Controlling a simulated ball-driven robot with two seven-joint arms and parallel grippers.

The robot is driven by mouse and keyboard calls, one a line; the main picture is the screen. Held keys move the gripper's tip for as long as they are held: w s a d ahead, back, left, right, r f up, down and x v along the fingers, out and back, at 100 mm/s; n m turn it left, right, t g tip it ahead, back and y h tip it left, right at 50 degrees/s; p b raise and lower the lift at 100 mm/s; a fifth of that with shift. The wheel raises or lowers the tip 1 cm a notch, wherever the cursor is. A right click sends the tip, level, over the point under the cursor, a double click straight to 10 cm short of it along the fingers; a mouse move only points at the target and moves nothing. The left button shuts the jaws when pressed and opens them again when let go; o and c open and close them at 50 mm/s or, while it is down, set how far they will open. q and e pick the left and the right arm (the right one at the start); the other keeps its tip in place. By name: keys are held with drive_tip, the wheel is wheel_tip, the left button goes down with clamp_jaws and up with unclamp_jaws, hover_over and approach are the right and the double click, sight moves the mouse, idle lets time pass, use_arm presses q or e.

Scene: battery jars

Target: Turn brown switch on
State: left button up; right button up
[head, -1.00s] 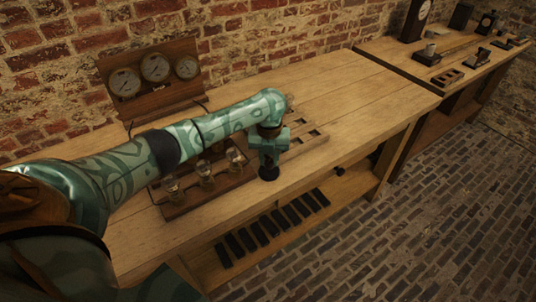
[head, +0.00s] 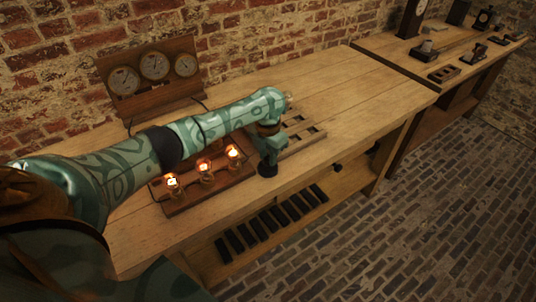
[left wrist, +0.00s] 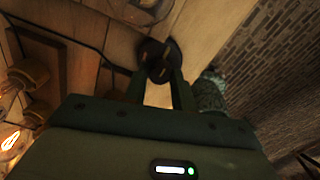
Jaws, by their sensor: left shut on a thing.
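The dark brown round switch (head: 267,171) sits near the front edge of the wooden workbench, mostly under my left gripper (head: 268,160). In the left wrist view, the round base of the switch (left wrist: 150,48) lies at the fingertips of my left gripper (left wrist: 159,75). The fingers are shut on its knob, which is partly hidden between them. One lit bulb (left wrist: 9,141) also shows in the left wrist view. My right gripper is not in view.
A wooden board with three gauges (head: 153,75) stands at the back by the brick wall. A slotted wooden rack (head: 303,135) lies just right of my left gripper. Several dark bars (head: 270,220) lie on the lower shelf. The right half of the bench top is clear.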

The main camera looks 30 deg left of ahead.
sight(268, 158)
use_arm(q)
drive_tip(key=shift+f, duration=0.1)
idle(0.4)
drive_tip(key=o, duration=1)
wheel_tip(268, 158, up, 16)
drive_tip(key=p, duration=0.6)
drive_tip(key=shift+r, duration=0.2)
